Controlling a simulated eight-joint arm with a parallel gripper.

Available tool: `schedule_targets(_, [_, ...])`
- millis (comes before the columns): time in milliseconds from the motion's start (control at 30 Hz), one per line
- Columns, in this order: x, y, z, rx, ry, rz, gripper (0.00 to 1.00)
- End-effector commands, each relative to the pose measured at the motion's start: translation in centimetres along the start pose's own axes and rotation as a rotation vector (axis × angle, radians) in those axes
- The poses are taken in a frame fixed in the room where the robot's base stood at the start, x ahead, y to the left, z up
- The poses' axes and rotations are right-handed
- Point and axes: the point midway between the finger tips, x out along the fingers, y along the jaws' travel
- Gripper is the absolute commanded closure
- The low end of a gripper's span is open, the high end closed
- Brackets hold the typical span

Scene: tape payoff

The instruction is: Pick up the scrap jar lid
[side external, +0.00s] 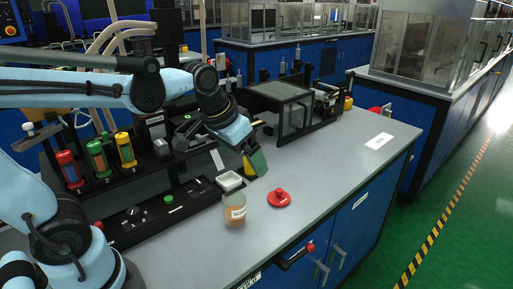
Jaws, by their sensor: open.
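The red jar lid (279,198) lies flat on the grey bench top, knob upward. The scrap jar (235,210) stands upright just left of the lid. It is clear, with a pale label and orange-brown contents, and its top looks uncovered. My gripper (256,166) hangs tilted above the bench, up and to the left of the lid and apart from it. Green and yellow parts show at its end. It is open, and I see nothing held in it, though the space between the fingers is hard to make out.
A small white tray (230,181) sits behind the jar. A black panel with a green knob (169,200) lies to the left. Red, green and yellow cylinders stand in a rack (97,160) at the left. The bench (340,185) is clear right of the lid, apart from a white card (379,141).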

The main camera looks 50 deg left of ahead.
Motion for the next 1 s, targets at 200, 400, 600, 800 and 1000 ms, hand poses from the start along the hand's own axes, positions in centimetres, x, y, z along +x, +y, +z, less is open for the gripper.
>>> schedule_targets(200, [1.6, 0.1, -4.1, 0.000, -0.137, 0.000, 0.02])
schedule_targets(400, [4.3, 0.1, -7.1, -0.001, -0.261, 0.000, 0.02])
schedule_targets(600, [7.2, 0.2, -8.9, -0.001, -0.366, -0.001, 0.02])
schedule_targets(800, [8.9, 0.2, -9.5, -0.001, -0.419, -0.001, 0.02])
schedule_targets(1000, [10.7, 0.2, -8.8, -0.001, -0.426, -0.001, 0.02])
